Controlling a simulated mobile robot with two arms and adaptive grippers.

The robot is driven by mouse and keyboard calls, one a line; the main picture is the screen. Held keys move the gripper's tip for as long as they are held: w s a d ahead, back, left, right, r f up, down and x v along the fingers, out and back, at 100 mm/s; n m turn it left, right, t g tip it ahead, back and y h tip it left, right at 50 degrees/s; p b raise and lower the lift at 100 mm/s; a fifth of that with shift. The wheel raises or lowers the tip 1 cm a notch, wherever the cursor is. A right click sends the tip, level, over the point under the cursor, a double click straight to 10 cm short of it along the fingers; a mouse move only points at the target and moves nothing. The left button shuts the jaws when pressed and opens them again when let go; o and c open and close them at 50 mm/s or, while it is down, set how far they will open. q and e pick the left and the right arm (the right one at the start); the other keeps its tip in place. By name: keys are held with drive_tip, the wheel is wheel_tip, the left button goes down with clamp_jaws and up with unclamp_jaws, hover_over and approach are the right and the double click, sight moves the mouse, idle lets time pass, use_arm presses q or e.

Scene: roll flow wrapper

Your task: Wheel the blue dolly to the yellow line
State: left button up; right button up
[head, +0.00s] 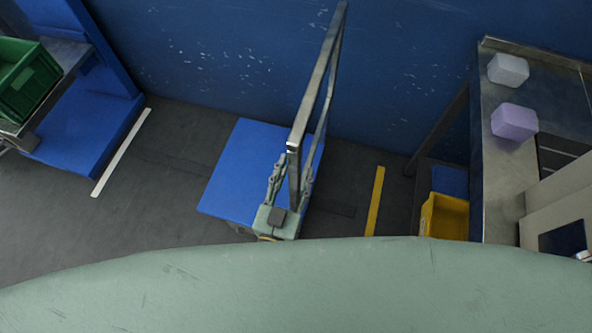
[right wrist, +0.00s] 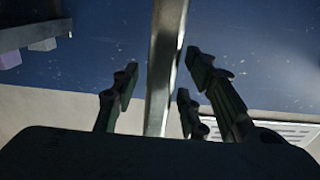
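The blue dolly (head: 235,175) stands on the dark floor in the middle of the head view, with its tall metal handle (head: 318,85) on its right side. The yellow line (head: 375,200) lies on the floor to the right of the dolly, with bare floor between them. My right gripper (head: 291,172) is at the near post of the handle. In the right wrist view the post (right wrist: 165,60) stands between the spread fingers, with a visible gap on the left side, so the gripper looks open around it. My left gripper is in neither view.
A blue wall (head: 220,50) runs behind the dolly. A metal bench (head: 497,185) with a white block (head: 508,70) and a purple block (head: 514,122) stands at right, near a yellow bin (head: 444,216). A white line (head: 121,152) and a green crate (head: 27,80) are at left.

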drive_tip(key=c, duration=0.4)
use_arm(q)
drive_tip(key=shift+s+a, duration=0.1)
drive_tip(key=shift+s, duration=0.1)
use_arm(e)
clamp_jaws()
drive_tip(key=shift+d, duration=0.25)
use_arm(q)
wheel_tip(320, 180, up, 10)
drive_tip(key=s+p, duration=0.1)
drive_tip(key=p, duration=0.9)
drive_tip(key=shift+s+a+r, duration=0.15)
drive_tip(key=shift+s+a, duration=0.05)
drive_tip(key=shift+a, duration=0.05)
use_arm(e)
drive_tip(key=s+d, duration=0.4)
drive_tip(key=d, duration=0.9)
drive_tip(key=s+d, duration=0.5)
drive_tip(key=d, duration=0.8)
drive_tip(key=shift+s+d, duration=0.2)
drive_tip(key=shift+s, duration=0.1)
